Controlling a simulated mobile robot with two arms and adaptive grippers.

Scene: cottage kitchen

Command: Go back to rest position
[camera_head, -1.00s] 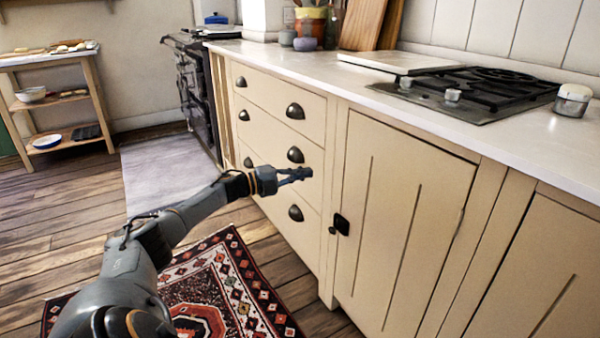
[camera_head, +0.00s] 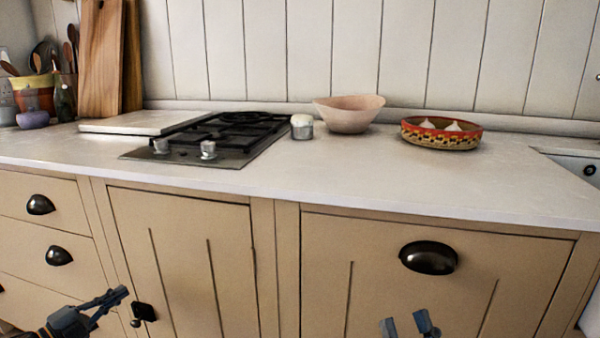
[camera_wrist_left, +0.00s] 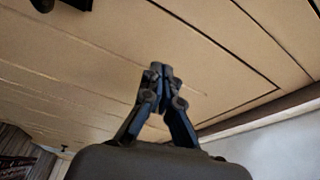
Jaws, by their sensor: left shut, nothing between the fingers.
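My left gripper (camera_head: 122,295) is at the bottom left of the head view, in front of the cream cabinet fronts near a black door latch (camera_head: 145,312). It is shut and empty. In the left wrist view its fingers (camera_wrist_left: 158,72) meet at the tips, with cream panelling behind them. My right gripper (camera_head: 408,322) shows only its two fingertips at the bottom edge of the head view, below a dark cup handle. The tips stand apart with nothing seen between them; the rest of it is out of frame.
The white countertop (camera_head: 330,178) holds a black gas hob (camera_head: 215,140), a lidded jar (camera_head: 302,127), a pink bowl (camera_head: 349,113) and a patterned red dish (camera_head: 440,133). Wooden boards (camera_head: 102,60) lean at the back left. A sink (camera_head: 580,165) edges in at right.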

